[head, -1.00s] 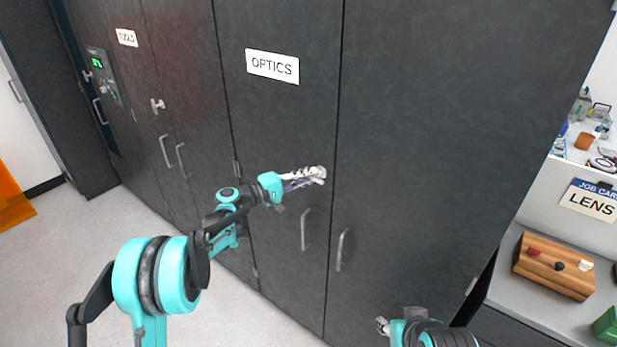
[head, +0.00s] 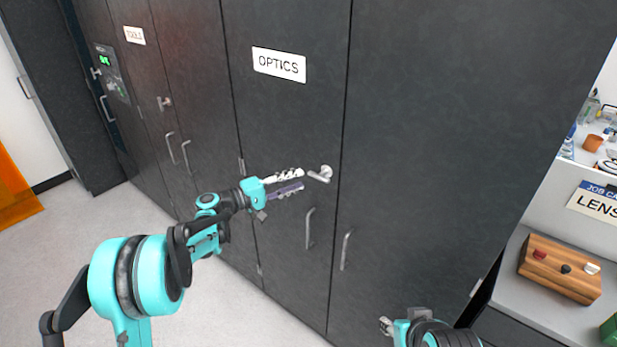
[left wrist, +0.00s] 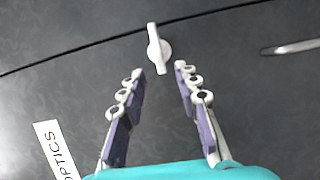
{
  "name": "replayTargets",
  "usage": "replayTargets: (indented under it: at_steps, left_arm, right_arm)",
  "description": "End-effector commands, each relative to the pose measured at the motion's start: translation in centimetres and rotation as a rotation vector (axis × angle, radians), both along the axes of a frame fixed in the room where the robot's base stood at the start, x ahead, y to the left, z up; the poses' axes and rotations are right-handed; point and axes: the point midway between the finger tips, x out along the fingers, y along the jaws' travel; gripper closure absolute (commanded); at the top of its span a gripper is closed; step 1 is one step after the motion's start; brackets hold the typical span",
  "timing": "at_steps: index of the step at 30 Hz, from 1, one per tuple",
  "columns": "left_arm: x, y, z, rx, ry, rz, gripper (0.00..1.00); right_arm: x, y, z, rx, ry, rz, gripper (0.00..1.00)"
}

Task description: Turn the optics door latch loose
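The optics door latch (head: 321,174) is a small pale turn handle on the dark door under the OPTICS label (head: 279,65). In the head view its bar lies slanted. In the left wrist view the latch (left wrist: 157,48) has a bar on a round base and stands just beyond my fingertips. My left gripper (head: 302,180) is open and empty, its two fingers apart and pointing at the latch; it also shows in the left wrist view (left wrist: 158,75). My right gripper (head: 386,326) is low in the head view, away from the doors; its fingers are mostly hidden.
Two bar handles (head: 309,228) (head: 345,250) sit below the latch. The TOOLS door with its own latch (head: 164,103) is to the left. At the right, a counter holds a wooden block (head: 559,268) with several knobs.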

Motion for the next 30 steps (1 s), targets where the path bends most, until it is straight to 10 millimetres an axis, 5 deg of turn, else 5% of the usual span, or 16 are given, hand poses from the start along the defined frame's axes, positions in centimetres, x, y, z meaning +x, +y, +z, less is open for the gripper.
replayTargets:
  at_steps: [10, 25, 30]
  left_arm:
    - [-2.6, 4.4, 0.1, 0.000, 0.000, 0.001, 0.68]
    - [-2.9, 4.5, 0.1, 0.003, 0.001, 0.000, 0.68]
    - [-4.6, 3.2, 0.2, 0.097, 0.026, 0.001, 0.68]
  right_arm:
    - [0.0, 0.0, 0.0, 0.000, 0.000, 0.000, 0.60]
    - [0.0, 0.0, 0.0, 0.000, 0.000, 0.000, 0.60]
    - [0.0, 0.0, -0.3, 0.000, 0.000, 0.000, 0.60]
